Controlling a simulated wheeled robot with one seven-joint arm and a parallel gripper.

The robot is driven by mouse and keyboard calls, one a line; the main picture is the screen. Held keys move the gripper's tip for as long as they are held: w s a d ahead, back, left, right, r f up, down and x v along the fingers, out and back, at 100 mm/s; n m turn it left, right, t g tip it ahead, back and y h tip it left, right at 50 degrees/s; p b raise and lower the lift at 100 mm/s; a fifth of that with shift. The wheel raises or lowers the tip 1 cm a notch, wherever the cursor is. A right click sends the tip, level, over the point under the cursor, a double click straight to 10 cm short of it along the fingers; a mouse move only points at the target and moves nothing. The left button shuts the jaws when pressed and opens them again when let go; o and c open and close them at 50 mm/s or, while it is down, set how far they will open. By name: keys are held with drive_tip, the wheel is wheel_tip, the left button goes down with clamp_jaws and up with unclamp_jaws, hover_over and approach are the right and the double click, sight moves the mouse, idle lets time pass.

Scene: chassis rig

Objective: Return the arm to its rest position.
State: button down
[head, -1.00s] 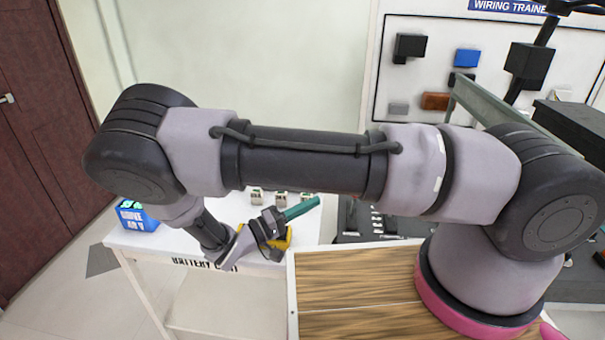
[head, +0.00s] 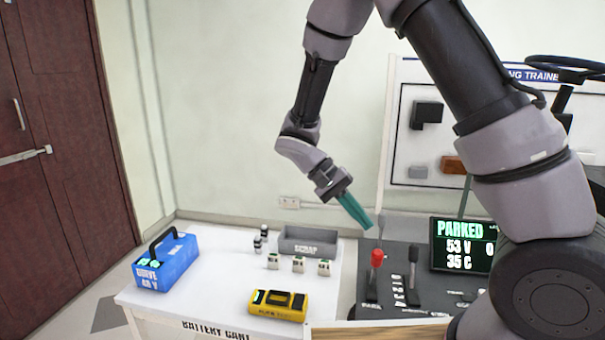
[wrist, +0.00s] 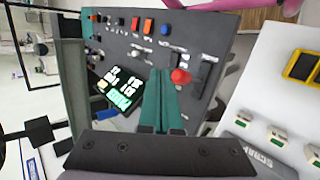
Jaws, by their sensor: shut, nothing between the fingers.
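My gripper (head: 358,212) is raised in the air above the right end of the battery cart (head: 210,262) and the left part of the control console (head: 405,262). Its teal fingers are together and hold nothing. In the wrist view the fingers (wrist: 160,100) point toward the console, with the red-knobbed lever (wrist: 180,76) seen just beside their tips. My arm is folded upward, with its upper links leaving the top of the head view.
A blue battery (head: 165,262), a yellow unit (head: 278,305), several small white blocks (head: 298,264) and a grey bin (head: 308,242) stand on the cart. The console screen (head: 463,246) reads PARKED. A wiring trainer board (head: 425,150) stands behind. Open air lies left of my gripper.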

drive_tip(key=s+d+r+t+y, duration=0.2)
drive_tip(key=d+r+t+y, duration=0.1)
drive_tip(key=r, duration=0.5)
drive_tip(key=s+d+r+m+t+y, duration=0.1)
drive_tip(key=s+d+r+t+y, duration=0.2)
drive_tip(key=r, duration=0.5)
drive_tip(key=s+d+r+m+t+y, duration=0.1)
drive_tip(key=d+r+t+y, duration=0.3)
drive_tip(key=r, duration=0.5)
drive_tip(key=shift+s+d, duration=0.65)
drive_tip(key=shift+s, duration=0.1)
